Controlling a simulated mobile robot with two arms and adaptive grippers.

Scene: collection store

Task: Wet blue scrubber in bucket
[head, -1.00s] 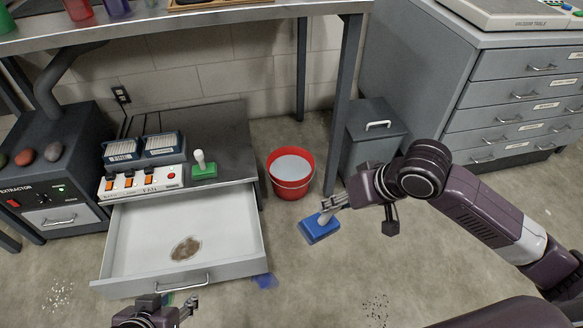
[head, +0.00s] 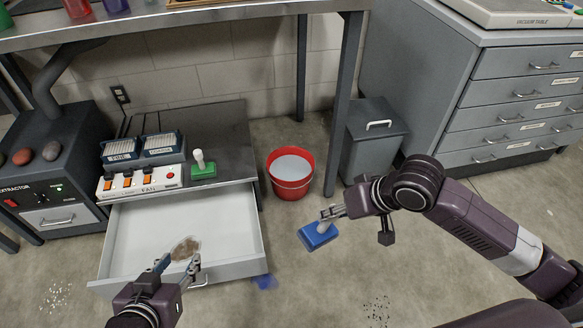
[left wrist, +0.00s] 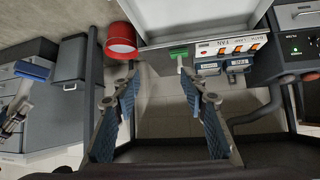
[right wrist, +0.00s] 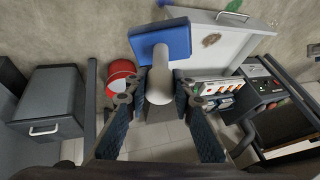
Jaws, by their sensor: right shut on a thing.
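The blue scrubber (head: 318,236) is a blue block with a pale handle. My right gripper (head: 334,213) is shut on its handle and holds it in front and to the right of the bucket. The right wrist view shows the blue block (right wrist: 160,40) beyond the fingers (right wrist: 160,92). The red bucket (head: 290,186) stands on the floor, filled with pale liquid, and also shows in the left wrist view (left wrist: 121,38). The scrubber is apart from it. My left gripper (head: 178,263) is open and empty over the open drawer; its fingers (left wrist: 160,88) are spread.
The open drawer (head: 125,235) holds a brown patch. A green scrubber (head: 203,169) stands beside the fan switch panel (head: 140,183). A grey bin (head: 374,140) stands right of the bucket, and a table leg (head: 345,100) rises between them.

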